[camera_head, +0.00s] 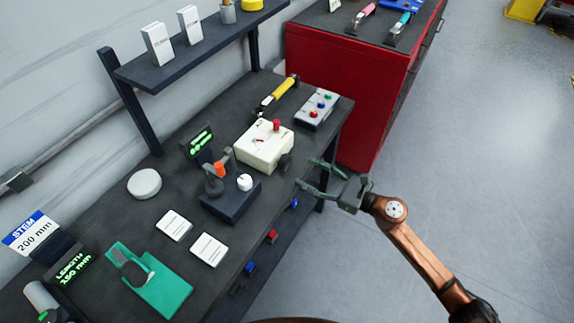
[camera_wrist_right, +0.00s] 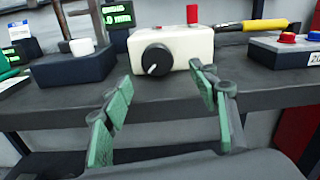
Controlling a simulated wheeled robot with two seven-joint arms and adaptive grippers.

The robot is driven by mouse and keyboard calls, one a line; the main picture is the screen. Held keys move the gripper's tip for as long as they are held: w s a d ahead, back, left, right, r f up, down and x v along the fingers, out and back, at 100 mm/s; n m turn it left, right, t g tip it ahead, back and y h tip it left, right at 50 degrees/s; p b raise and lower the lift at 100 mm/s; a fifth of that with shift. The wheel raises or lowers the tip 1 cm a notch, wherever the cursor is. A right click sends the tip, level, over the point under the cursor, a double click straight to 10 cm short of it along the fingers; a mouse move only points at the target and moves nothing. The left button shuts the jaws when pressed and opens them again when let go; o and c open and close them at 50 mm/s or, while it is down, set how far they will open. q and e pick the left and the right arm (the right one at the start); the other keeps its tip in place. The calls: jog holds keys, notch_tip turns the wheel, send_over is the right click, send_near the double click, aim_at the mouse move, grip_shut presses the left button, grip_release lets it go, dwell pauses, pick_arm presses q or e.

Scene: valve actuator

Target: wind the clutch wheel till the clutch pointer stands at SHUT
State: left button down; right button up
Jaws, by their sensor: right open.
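A cream box (camera_head: 264,149) with a red knob (camera_head: 276,125) on top stands near the bench's front edge. A small red mark, possibly the clutch pointer, shows on its top (camera_head: 259,140); its reading is too small to tell. A black round knob with a white line, likely the clutch wheel (camera_wrist_right: 154,60), sits on the box's front face; it also shows in the head view (camera_head: 286,161). My right gripper (camera_head: 312,174) is open and empty in front of the knob, apart from it. In the wrist view its green-padded fingers (camera_wrist_right: 161,80) spread below and either side of the knob. My left gripper is out of view.
A dark box (camera_head: 232,204) with a white knob and an orange-topped lever stands left of the cream box. A grey button box (camera_head: 317,108) and a yellow-handled tool (camera_head: 281,90) lie beyond it. A red cabinet (camera_head: 340,95) stands right. Open floor lies in front.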

aim_at(288, 163)
jog(key=x, duration=0.7)
jog(key=shift+w+a+r, duration=0.15)
jog(key=shift+a, duration=0.25)
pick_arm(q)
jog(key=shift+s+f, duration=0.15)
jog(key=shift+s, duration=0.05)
pick_arm(e)
jog(key=c, duration=1.2)
jog(key=shift+o, duration=0.2)
jog(key=m+p, duration=0.1)
jog(key=m, duration=0.1)
jog(key=shift+r+m+p, duration=0.15)
jog(key=shift+m+p, duration=0.15)
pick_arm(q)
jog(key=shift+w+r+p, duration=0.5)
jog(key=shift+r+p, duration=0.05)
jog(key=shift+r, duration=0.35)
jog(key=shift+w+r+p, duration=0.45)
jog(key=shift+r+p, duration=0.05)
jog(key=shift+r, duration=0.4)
pick_arm(e)
jog(key=shift+m, duration=2)
